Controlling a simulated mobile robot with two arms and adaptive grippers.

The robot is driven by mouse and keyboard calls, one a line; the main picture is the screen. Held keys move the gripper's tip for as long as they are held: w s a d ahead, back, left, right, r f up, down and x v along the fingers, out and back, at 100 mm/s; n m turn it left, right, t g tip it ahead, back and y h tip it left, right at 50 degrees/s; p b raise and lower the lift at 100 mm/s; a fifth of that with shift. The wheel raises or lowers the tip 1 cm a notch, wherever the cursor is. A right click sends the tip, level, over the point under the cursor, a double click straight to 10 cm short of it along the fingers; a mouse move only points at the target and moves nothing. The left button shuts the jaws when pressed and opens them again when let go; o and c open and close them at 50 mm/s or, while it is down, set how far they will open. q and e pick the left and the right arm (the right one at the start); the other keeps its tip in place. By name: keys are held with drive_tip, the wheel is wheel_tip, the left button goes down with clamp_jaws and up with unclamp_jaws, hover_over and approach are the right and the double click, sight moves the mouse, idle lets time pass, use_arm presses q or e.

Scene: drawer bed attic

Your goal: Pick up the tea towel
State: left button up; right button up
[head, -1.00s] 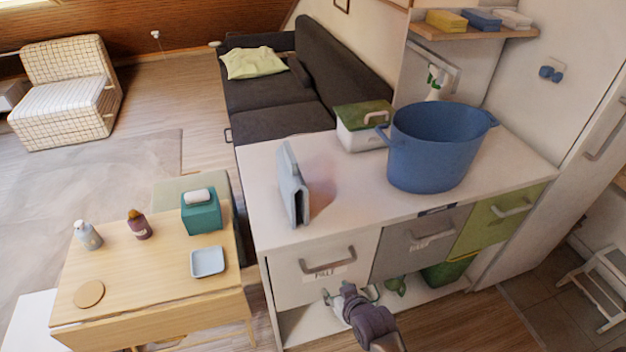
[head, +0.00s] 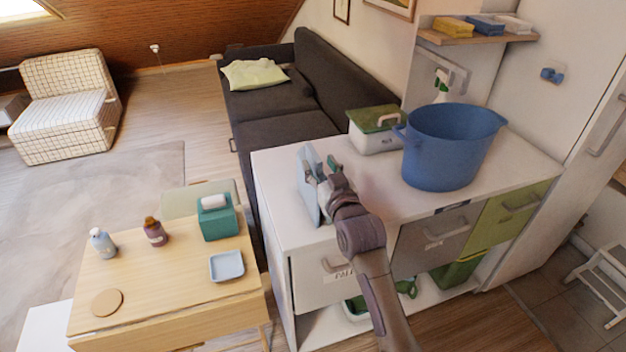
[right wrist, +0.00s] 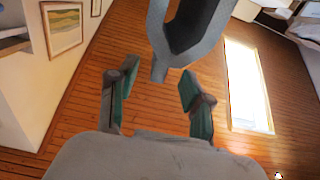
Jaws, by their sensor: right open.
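The tea towel (head: 308,188) looks like the light blue-grey folded piece standing upright on the white counter, near its left end. In the right wrist view, a grey forked folded shape (right wrist: 192,38), seemingly the towel, reaches down toward the gap between the fingertips. My right gripper (head: 322,168) is at the towel's right side, fingers apart. It also shows open in the right wrist view (right wrist: 160,80). The arm and gripper hide part of the towel in the head view. I cannot tell whether a finger touches it. My left gripper is not in view.
A blue pot (head: 440,150) and a white box with a green lid (head: 376,140) stand on the counter (head: 375,185) to the right and behind. A wooden table (head: 180,270) with bottles, a teal tissue box and a dish stands at left.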

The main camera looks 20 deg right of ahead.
sight(313, 151)
drive_tip(key=shift+w+d+r, duration=0.1)
drive_tip(key=shift+w, duration=0.55)
drive_tip(key=w+p, duration=0.1)
drive_tip(key=w, duration=0.3)
drive_tip(key=shift+w+f, duration=0.15)
drive_tip(key=shift+f, duration=0.05)
drive_tip(key=shift+c, duration=0.3)
clamp_jaws()
